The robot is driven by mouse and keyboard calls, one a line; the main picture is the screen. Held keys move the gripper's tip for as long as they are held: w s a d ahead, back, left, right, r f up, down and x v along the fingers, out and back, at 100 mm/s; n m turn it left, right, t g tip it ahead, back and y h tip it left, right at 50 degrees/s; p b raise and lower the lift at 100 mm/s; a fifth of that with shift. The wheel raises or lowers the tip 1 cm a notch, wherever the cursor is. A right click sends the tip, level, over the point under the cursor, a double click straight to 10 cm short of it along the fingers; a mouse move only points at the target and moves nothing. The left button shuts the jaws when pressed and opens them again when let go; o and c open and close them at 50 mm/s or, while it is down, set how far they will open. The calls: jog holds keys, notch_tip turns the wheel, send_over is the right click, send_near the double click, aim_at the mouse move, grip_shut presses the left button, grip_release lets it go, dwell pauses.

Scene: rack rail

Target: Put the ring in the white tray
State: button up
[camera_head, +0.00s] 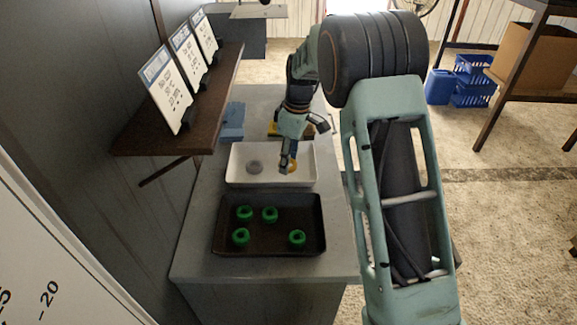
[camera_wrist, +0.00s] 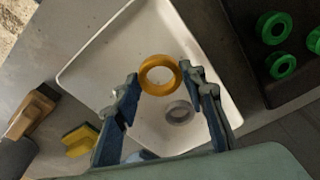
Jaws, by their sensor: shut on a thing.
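My gripper (camera_head: 287,166) is over the right part of the white tray (camera_head: 245,179). Its fingers (camera_wrist: 160,84) are shut on a yellow ring (camera_wrist: 146,80), whose hole faces the wrist camera. The yellow ring also shows at the fingertips in the head view (camera_head: 294,168). A grey ring (camera_head: 255,167) lies on the tray floor, left of my gripper; in the wrist view the grey ring (camera_wrist: 180,112) appears just below the yellow one. I cannot tell how high the yellow ring is above the tray floor. The white tray (camera_wrist: 105,65) fills the middle of the wrist view.
A black tray (camera_head: 270,246) with several green rings stands in front of the white tray. Behind it are a yellow sponge (camera_wrist: 78,140), a wooden-backed brush (camera_wrist: 38,106) and a blue object (camera_head: 232,122). A dark shelf with cards (camera_head: 170,140) overhangs the counter's left side.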

aim_at(289, 176)
jog(key=shift+f, duration=1.6)
jog(key=shift+f, duration=0.1)
jog(key=shift+f, duration=0.15)
jog(key=o, duration=0.9)
jog(key=shift+c, duration=0.2)
notch_tip(289, 176, up, 12)
jog(key=d, duration=0.1)
jog(key=shift+s+d+r, duration=0.15)
jog(key=shift+s+r, duration=0.05)
jog(key=shift+s, duration=0.05)
